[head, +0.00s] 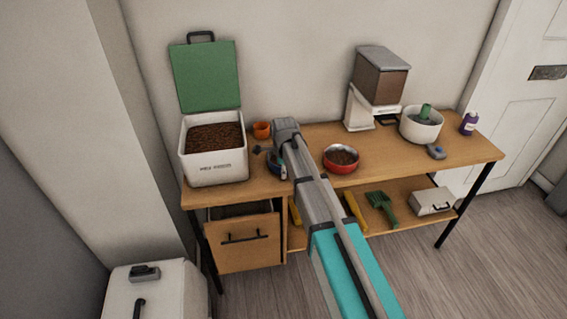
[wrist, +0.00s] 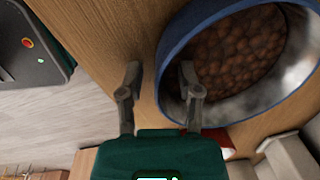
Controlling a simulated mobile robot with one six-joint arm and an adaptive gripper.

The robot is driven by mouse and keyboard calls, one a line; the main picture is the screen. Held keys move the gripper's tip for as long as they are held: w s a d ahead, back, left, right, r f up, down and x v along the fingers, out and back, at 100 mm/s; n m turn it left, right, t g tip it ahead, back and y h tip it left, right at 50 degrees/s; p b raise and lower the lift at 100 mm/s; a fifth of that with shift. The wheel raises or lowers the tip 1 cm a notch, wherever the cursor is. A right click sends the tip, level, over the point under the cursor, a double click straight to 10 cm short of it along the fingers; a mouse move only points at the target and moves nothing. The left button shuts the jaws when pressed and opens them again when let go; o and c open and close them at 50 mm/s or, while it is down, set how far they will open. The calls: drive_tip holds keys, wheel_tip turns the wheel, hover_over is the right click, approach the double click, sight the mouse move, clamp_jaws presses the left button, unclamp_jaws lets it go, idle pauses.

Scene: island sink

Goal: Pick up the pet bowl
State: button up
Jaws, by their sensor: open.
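A blue-rimmed pet bowl (wrist: 172,50) with a shiny metal inside and brown kibble fills the upper right of the wrist view. In the head view the blue bowl (head: 273,165) is mostly hidden behind my arm and gripper. A second pet bowl, red with kibble (head: 341,167), stands to its right on the table. My gripper (head: 270,160) is open at the blue bowl. In the wrist view its fingers (wrist: 159,78) straddle the near rim, one outside and one over the inside. I cannot tell whether either touches.
A white kibble bin with a green lid (head: 214,168) stands at the table's left, with an orange cup (head: 262,130) beside it. A food dispenser (head: 378,80), white pot (head: 420,132) and purple bottle (head: 469,123) stand at the right. A drawer (head: 242,243) hangs open below.

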clamp_jaws()
drive_tip(key=shift+r, duration=0.15)
idle(0.5)
wheel_tip(320, 180, up, 2)
drive_tip(key=shift+p, duration=1.2)
drive_tip(key=s+d+r+p, duration=0.7)
drive_tip(key=s+r+p, duration=0.3)
drive_tip(key=s, duration=0.1)
drive_tip(key=shift+s+d+r+p, duration=0.3)
drive_tip(key=shift+s+d+r, duration=0.05)
